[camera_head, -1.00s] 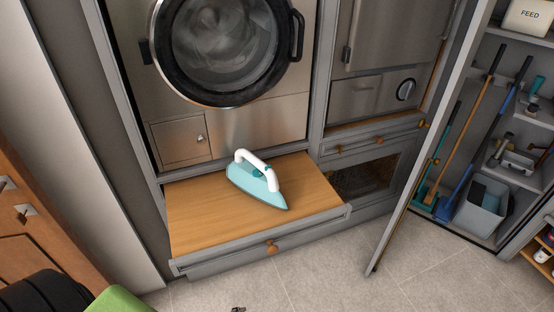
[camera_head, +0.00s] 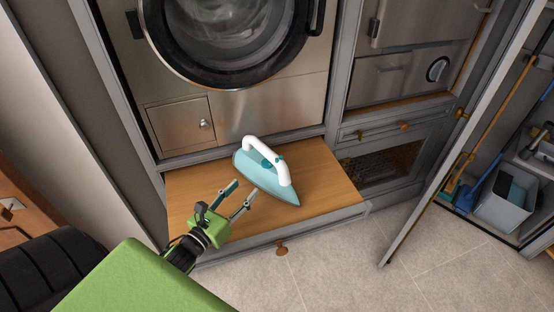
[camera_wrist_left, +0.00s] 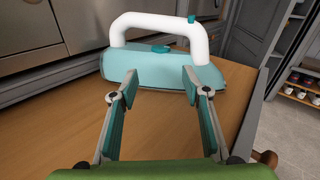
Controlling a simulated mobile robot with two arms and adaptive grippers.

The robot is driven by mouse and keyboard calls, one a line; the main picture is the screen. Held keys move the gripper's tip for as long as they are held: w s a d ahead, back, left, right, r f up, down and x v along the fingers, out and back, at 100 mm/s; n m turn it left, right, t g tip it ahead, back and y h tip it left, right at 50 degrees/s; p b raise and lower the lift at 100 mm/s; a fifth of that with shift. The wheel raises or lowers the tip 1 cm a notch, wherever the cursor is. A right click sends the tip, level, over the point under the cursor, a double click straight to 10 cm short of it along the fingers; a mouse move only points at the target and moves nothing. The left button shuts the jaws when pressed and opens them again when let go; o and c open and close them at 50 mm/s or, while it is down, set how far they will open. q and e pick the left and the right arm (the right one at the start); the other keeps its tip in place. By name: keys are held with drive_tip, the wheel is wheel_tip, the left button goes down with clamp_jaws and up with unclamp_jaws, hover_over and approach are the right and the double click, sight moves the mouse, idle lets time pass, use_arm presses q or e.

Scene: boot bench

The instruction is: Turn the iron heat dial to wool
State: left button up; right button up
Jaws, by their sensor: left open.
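A teal iron (camera_head: 277,183) with a white handle (camera_head: 267,157) sits on the wooden pull-out board (camera_head: 325,187) below the washing machine. It also shows ahead in the left wrist view (camera_wrist_left: 145,68). A small teal piece, perhaps the heat dial (camera_head: 268,162), sits under the handle and also shows in the wrist view (camera_wrist_left: 160,49); its markings are too small to read. My left gripper (camera_head: 240,193) is open and empty over the board, just left of the iron, fingers pointing toward it and apparently apart from it. My right gripper is not in view.
The washing machine (camera_head: 240,90) rises behind the board. An open cabinet door (camera_head: 450,160) stands to the right, with a grey bin (camera_head: 503,200) and broom handles beyond it. The tiled floor (camera_head: 410,265) in front is clear.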

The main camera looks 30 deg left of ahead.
sight(267, 162)
use_arm(q)
drive_tip(key=shift+w+a+m, duration=0.1)
drive_tip(key=shift+w+m, duration=0.1)
drive_tip(key=shift+m, duration=0.3)
drive_tip(key=shift+w+r, duration=0.1)
drive_tip(key=shift+w, duration=0.05)
drive_tip(key=w, duration=0.3)
drive_tip(key=shift+w+r+p, duration=0.3)
drive_tip(key=shift+w+p, duration=0.05)
drive_tip(key=shift+p, duration=0.05)
drive_tip(key=w, duration=0.7)
drive_tip(key=shift+w+d+f+p, duration=0.2)
drive_tip(key=shift+w+p, duration=0.1)
drive_tip(key=shift+w, duration=0.9)
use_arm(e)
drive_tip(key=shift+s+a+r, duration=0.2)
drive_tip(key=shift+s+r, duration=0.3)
use_arm(q)
drive_tip(key=c, duration=1.1)
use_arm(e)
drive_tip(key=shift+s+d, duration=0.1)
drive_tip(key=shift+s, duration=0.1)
